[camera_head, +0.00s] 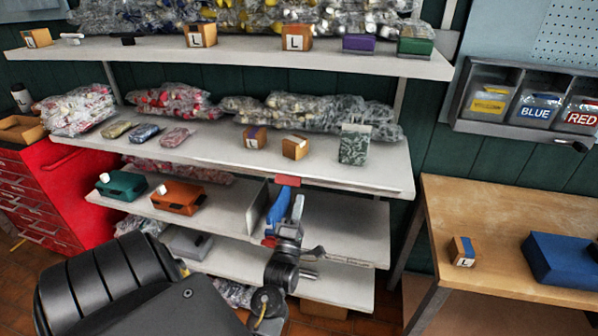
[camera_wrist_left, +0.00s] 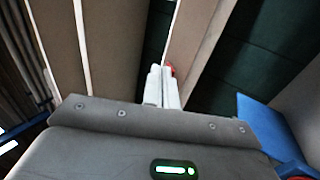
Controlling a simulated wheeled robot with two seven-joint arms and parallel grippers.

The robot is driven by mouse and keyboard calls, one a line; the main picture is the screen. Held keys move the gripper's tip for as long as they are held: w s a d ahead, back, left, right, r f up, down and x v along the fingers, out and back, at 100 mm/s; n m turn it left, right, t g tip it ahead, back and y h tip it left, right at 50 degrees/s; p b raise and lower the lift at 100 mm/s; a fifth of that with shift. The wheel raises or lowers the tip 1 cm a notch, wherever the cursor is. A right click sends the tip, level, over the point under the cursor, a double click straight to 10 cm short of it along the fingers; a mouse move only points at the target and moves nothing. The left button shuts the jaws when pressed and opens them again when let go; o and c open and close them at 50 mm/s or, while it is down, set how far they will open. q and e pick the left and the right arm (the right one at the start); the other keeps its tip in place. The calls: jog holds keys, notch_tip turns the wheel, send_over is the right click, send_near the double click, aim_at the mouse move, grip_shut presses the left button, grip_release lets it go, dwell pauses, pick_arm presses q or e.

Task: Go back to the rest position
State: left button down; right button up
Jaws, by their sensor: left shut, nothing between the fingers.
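My left gripper (camera_head: 297,206) is in front of the lower part of the shelf rack (camera_head: 330,228), near the middle of the head view. Its two pale fingers point up and away. In the left wrist view the fingers (camera_wrist_left: 162,88) lie close together, shut, with nothing held. A blue piece (camera_head: 278,208) shows just left of the fingers in the head view; I cannot tell whether it touches them. My right gripper does not show.
The shelf above carries a grey-green patterned box (camera_head: 354,145) and small cartons (camera_head: 295,147). Teal (camera_head: 122,187) and orange (camera_head: 176,197) cases stand left on a lower shelf. A wooden table (camera_head: 500,220) with a blue box (camera_head: 560,260) stands right. A red drawer cabinet (camera_head: 45,195) stands left.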

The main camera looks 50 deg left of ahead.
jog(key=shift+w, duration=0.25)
